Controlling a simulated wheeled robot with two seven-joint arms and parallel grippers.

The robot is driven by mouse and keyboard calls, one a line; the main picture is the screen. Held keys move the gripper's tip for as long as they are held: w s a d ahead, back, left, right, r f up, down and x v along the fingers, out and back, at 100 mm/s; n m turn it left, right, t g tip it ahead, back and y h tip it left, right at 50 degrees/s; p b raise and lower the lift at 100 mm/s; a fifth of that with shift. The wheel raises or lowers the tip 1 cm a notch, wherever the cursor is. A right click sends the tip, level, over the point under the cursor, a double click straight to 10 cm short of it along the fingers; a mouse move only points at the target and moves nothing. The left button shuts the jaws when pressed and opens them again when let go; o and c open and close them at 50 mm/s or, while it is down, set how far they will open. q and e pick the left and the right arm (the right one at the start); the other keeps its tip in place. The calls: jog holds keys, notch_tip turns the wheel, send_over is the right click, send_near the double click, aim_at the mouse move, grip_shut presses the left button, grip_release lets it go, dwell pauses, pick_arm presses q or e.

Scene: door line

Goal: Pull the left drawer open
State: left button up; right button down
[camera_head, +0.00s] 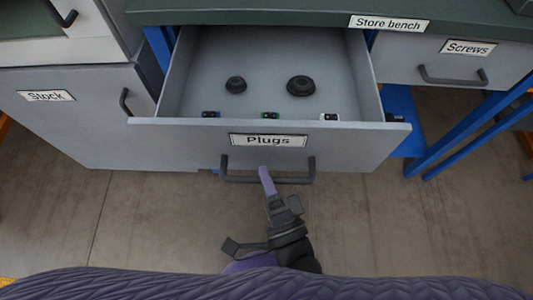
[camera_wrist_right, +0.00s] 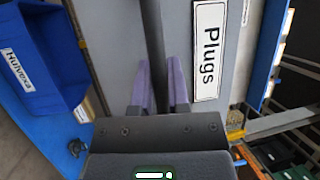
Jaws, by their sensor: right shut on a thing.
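The left drawer (camera_head: 345,145), labelled "Plugs", stands pulled out from under the bench in the head view. Its inside shows, with two dark round parts and several small connectors in it. Its dark bar handle (camera_head: 238,178) runs across the front below the label. My right gripper (camera_head: 266,178) is at the middle of the handle, its purple fingers shut on it. In the right wrist view the handle (camera_wrist_right: 153,50) runs between the two purple fingers (camera_wrist_right: 158,88), with the "Plugs" label (camera_wrist_right: 208,50) beside it. My left gripper is not in view.
The bench top (camera_head: 250,12) is labelled "Store bench". A shut "Screws" drawer (camera_head: 410,60) is at the right, by blue legs (camera_head: 455,140). A grey "Stock" cabinet (camera_head: 70,115) stands close at the left. The floor (camera_head: 400,220) in front is clear. A blue bin (camera_wrist_right: 35,65) shows in the wrist view.

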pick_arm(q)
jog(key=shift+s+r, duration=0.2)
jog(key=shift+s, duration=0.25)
pick_arm(e)
jog(key=shift+s, duration=0.9)
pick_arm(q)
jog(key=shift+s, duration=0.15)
pick_arm(e)
jog(key=c, duration=0.6)
grip_release()
